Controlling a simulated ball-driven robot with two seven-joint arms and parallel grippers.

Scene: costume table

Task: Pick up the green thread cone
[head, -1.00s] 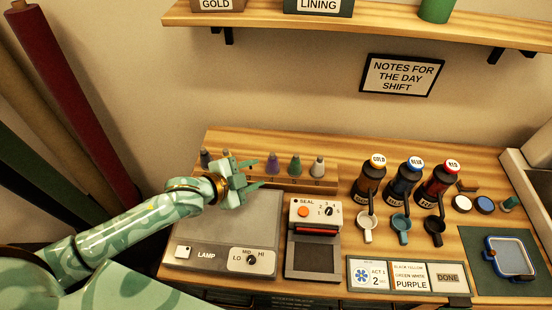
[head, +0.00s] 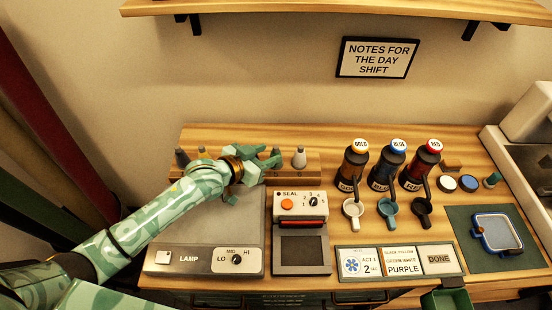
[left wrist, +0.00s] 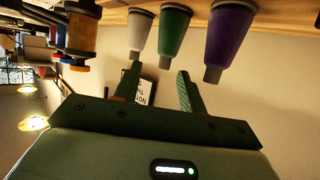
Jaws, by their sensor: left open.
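The green thread cone (left wrist: 176,30) shows in the left wrist view, where the picture is upside down, between a white cone (left wrist: 140,30) and a purple cone (left wrist: 230,32). Its narrow tip lies roughly between the fingers of my open left gripper (left wrist: 159,82), just beyond their ends. In the head view my left gripper (head: 268,163) is at the cone rack and mostly hides the green cone (head: 276,152). The white cone (head: 299,157) stands clear to the right; the purple one is hidden there. I cannot tell whether the fingers touch a cone. My right gripper is not in view.
The rack (head: 312,173) stands at the back left of the table. A grey lamp box (head: 190,240) and a sealer (head: 300,235) are in front. Bottles with gold, blue (head: 390,165) and red caps stand to the right.

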